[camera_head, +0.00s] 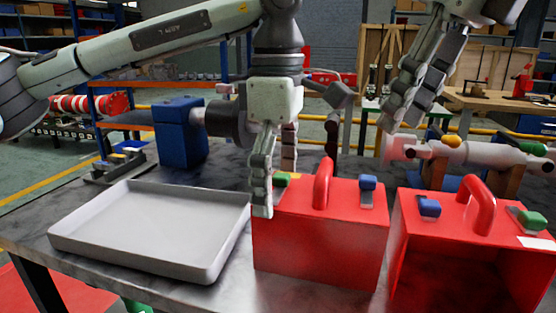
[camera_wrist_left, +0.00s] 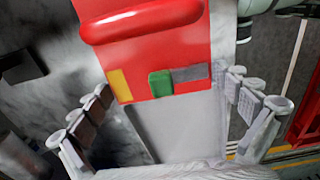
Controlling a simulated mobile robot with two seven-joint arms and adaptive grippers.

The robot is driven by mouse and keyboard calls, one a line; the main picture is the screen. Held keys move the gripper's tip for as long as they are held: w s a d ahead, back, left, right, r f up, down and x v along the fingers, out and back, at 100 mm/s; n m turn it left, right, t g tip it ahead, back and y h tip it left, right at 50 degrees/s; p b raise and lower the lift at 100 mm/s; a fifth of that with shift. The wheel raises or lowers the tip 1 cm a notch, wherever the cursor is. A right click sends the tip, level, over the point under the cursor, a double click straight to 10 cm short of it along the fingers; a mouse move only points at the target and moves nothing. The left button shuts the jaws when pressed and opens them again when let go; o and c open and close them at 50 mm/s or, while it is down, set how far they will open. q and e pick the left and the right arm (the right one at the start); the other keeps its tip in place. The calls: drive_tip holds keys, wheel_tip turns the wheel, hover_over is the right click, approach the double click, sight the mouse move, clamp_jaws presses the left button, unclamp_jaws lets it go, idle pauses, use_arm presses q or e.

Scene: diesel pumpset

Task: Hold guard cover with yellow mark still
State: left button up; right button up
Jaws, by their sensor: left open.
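The guard cover with the yellow mark is the left red box (camera_head: 320,240), upright on the table with a red handle on top. In the left wrist view its red top (camera_wrist_left: 155,55) shows the yellow patch (camera_wrist_left: 119,85) beside a green latch (camera_wrist_left: 160,84). My left gripper (camera_head: 275,185) is open, pointing down at the cover's left end. Its fingers (camera_wrist_left: 170,90) show on either side of that end in the wrist view; I cannot tell whether they touch it. My right gripper (camera_head: 402,120) hangs high above the right side, apart from the covers; its opening is unclear.
A second red cover (camera_head: 408,245), open at the front, stands close on the right. A grey tray (camera_head: 100,237) lies left of the marked cover. A blue machine (camera_head: 180,132) and grey pump parts (camera_head: 470,153) stand behind on the dark table (camera_head: 225,277).

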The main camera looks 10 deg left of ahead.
use_arm(q)
drive_tip(key=shift+f, duration=1.45)
drive_tip(key=shift+c, duration=0.2)
drive_tip(key=shift+o, duration=0.2)
drive_tip(key=shift+c, duration=0.2)
drive_tip(key=c, duration=1.4)
drive_tip(key=shift+c, duration=0.2)
